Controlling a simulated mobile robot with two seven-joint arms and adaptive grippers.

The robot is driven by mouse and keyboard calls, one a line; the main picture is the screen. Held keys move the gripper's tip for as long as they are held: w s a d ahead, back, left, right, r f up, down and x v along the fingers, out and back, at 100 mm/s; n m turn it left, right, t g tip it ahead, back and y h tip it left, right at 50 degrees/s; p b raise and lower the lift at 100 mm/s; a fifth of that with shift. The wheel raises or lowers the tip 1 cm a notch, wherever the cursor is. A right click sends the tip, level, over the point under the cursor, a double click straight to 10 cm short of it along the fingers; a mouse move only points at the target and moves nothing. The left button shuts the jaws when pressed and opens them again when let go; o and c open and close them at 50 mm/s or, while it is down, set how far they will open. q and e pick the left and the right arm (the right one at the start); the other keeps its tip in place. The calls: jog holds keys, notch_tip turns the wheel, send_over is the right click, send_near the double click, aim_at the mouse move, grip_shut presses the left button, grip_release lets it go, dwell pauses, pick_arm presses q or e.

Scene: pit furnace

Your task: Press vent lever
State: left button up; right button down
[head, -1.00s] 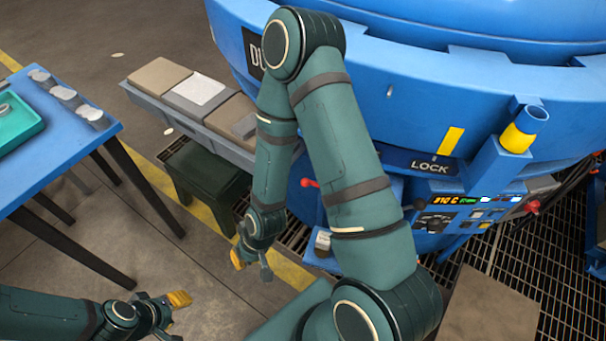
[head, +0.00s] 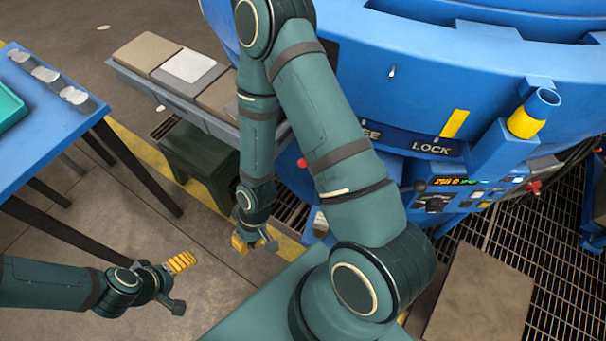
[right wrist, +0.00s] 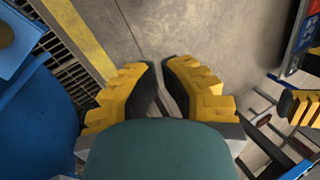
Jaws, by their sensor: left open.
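A red knob (head: 302,163) shows on the blue furnace (head: 440,70), just left of my right upper arm. A second red knob (head: 535,187) sits right of the control panel. I cannot tell for sure which one is the vent lever. My right gripper (head: 255,243) hangs below and left of the first knob, apart from it. In the right wrist view its yellow-black fingers (right wrist: 160,68) have only a narrow gap between the tips, with bare floor beyond. My left gripper (head: 180,283) is open and empty over the floor at lower left.
A blue table (head: 60,135) stands at left. A bench (head: 185,95) with several flat blocks and a dark green stool (head: 200,160) stand left of the furnace. The control panel (head: 460,195) is partly beside my right arm. Floor between table and stool is clear.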

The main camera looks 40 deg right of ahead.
jog(key=s+d+f+n+g+h+p, duration=0.2)
jog(key=s+d+f+n+g+h, duration=0.55)
jog(key=s+d+n+h, duration=0.45)
jog(key=w+d+n+t+h+p, duration=0.1)
jog(key=w+d+n+t+h, duration=0.3)
jog(key=w+n+t+h, duration=0.4)
jog(key=w+n+t, duration=0.6)
jog(key=n, duration=0.1)
jog(key=shift+w+f+t, duration=0.25)
jog(key=shift+w+t, duration=0.1)
jog(key=shift+w, duration=0.05)
jog(key=shift+d, duration=0.25)
jog(key=w+d+r, duration=0.2)
jog(key=w+d, duration=0.3)
jog(key=d, duration=0.4)
jog(key=shift+w+d+r+b, duration=0.2)
jog(key=shift+w+r+b, duration=0.15)
jog(key=shift+w, duration=0.05)
